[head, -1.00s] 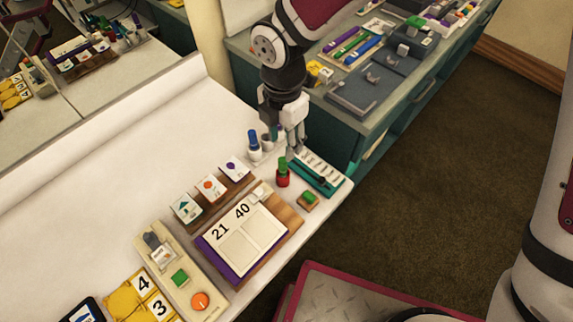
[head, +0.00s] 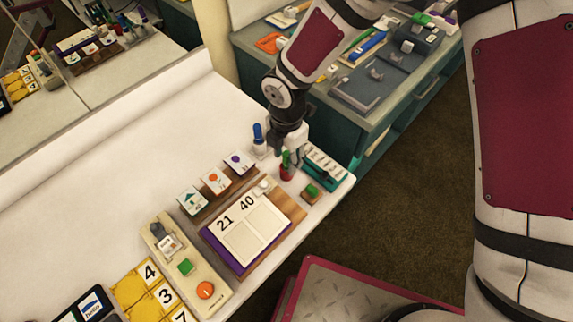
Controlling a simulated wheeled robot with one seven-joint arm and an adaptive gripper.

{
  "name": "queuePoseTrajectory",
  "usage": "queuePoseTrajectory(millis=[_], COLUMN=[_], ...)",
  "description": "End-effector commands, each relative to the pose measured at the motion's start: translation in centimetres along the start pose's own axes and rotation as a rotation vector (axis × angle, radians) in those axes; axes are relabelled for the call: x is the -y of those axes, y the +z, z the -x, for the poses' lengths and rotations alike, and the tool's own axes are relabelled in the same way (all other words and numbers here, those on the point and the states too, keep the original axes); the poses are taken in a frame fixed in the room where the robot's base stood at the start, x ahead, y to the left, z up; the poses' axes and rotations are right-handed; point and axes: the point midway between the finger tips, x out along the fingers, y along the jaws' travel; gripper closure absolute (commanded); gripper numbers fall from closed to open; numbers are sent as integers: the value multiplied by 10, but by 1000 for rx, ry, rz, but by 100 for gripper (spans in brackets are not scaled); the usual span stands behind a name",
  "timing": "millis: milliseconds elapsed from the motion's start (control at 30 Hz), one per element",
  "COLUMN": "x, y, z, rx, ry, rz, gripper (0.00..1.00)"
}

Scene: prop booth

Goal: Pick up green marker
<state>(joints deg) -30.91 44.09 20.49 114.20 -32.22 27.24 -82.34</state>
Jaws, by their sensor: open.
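The green marker (head: 286,156) stands upright in a small red base (head: 286,174) near the right end of the white table (head: 110,160). My gripper (head: 288,159) points down at the marker from above and behind. Its fingers are open and close around the marker's upper part, which partly hides behind them. I cannot tell whether a finger touches it.
A blue marker (head: 258,133) stands in a white base just left of my gripper. A teal rack (head: 325,168) lies close on the right, and a green-topped block (head: 311,191) in front. A board with 21 and 40 (head: 245,235) lies front left.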

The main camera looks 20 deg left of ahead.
Motion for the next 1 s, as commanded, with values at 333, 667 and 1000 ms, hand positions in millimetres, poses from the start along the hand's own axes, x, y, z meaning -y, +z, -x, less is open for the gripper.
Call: queuePoseTrajectory(millis=[333, 667, 1000], x=[0, 0, -1], y=[0, 0, 2], z=[0, 6, 65], rx=[0, 0, 2], ry=[0, 1, 4], rz=[0, -1, -2], gripper=[100, 100, 100])
